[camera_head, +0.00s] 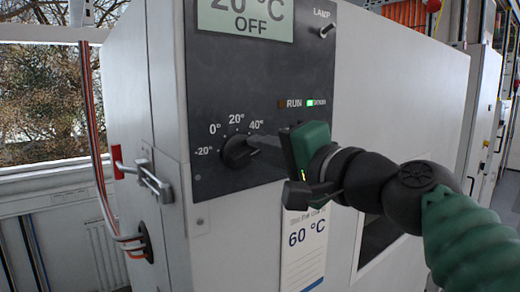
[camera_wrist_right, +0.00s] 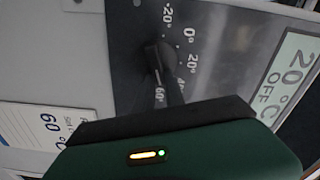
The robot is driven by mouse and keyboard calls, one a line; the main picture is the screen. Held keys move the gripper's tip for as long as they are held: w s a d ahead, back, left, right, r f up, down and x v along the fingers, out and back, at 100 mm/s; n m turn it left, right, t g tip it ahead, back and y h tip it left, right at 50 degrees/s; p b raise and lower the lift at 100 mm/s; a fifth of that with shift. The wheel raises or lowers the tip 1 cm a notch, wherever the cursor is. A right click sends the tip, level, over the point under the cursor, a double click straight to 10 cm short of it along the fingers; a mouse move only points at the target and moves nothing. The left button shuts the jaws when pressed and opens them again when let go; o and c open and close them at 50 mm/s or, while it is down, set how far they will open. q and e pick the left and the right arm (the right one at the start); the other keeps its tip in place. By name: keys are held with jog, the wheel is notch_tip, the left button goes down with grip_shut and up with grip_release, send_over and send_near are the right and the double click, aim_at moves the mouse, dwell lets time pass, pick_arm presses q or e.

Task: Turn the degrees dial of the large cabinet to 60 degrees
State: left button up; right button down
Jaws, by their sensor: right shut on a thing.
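The large cabinet (camera_head: 135,85) is pale grey with a dark control panel (camera_head: 210,85). The black degrees dial (camera_head: 237,152) sits low on this panel, with marks from -20° to 40° readable around it in the head view. The wrist view shows the dial (camera_wrist_right: 153,58) sideways, with the 60° mark also readable. My right gripper (camera_head: 258,147), green and black, comes from the right and is shut on the dial. My left gripper is not in view.
A display (camera_head: 245,18) reads 20 °C OFF. A lamp switch (camera_head: 327,31) and a lit green indicator (camera_head: 314,103) are on the panel. A 60 °C paper label (camera_head: 303,250) hangs below. A latch (camera_head: 150,180) and cables (camera_head: 95,130) are at the left.

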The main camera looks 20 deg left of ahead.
jog(key=shift+w+d+f+m, duration=0.15)
jog(key=shift+f+m, duration=0.1)
jog(key=shift+m, duration=0.55)
jog(key=shift+f, duration=0.1)
jog(key=c, duration=1.5)
grip_release()
jog(key=shift+o, duration=0.5)
jog(key=shift+d, duration=0.15)
jog(key=b+v, duration=0.6)
jog(key=v, duration=1)
jog(key=shift+d+b, duration=0.35)
jog(key=shift+b, duration=0.05)
